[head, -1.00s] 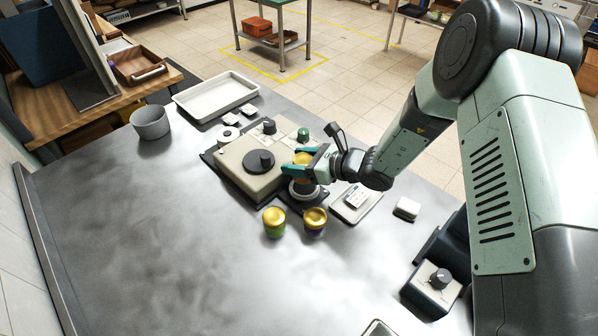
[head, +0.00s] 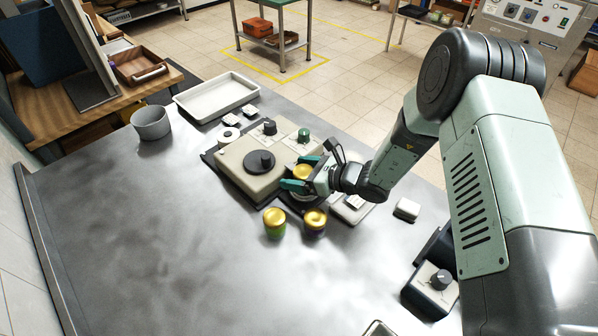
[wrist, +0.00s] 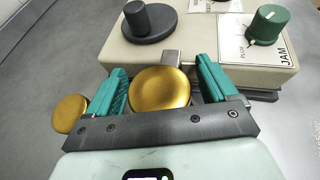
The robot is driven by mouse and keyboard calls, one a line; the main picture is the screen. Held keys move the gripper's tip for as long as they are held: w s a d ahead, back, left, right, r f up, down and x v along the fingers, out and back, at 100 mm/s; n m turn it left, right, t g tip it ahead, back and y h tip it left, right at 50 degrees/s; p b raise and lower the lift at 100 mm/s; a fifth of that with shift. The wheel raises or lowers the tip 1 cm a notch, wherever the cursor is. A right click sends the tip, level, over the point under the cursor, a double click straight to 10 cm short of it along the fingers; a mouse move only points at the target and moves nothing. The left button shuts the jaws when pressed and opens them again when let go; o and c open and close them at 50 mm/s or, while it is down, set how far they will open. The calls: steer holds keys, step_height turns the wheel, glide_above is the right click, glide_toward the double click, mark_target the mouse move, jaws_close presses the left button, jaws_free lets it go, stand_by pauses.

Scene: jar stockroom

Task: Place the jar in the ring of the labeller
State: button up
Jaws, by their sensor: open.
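The jar shows its gold lid (head: 303,170) at the front edge of the labeller (head: 250,165), a beige machine with a dark disc and knob. The lid also shows in the wrist view (wrist: 160,88). My gripper (head: 301,174) is open, with one teal finger on each side of the jar. In the wrist view the fingers (wrist: 160,72) stand apart from the lid, with a gap on both sides. The jar looks upright at the ring (head: 304,198), which is mostly hidden by the fingers and jar; how it is seated cannot be seen.
Two more gold-lidded jars, one green (head: 274,222) and one purple (head: 314,222), stand close in front of my gripper. The front left of the table is clear.

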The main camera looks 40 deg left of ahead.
steer(key=shift+r, duration=0.2)
steer(key=v, duration=1.2)
steer(key=s+d+r+n+h, duration=0.1)
steer(key=d+r+n+h, duration=0.1)
steer(key=d+r+n, duration=0.6)
steer(key=d+r+n+h, duration=0.1)
steer(key=d+r+h, duration=0.35)
steer(key=r, duration=0.85)
steer(key=s+d+r+n+t+h, duration=0.2)
steer(key=s+d+r+t, duration=0.1)
steer(key=d, duration=0.5)
steer(key=s+d+r+n+t+h, duration=0.2)
steer(key=s+d+r+t, duration=0.1)
steer(key=d, duration=0.6)
steer(key=s+d+r+n+t+h, duration=0.2)
steer(key=s+d+r, duration=0.3)
steer(key=d, duration=0.4)
steer(key=shift+s+r+t+h, duration=0.2)
steer(key=shift+r+t+h, duration=0.15)
steer(key=shift+r+t, duration=0.35)
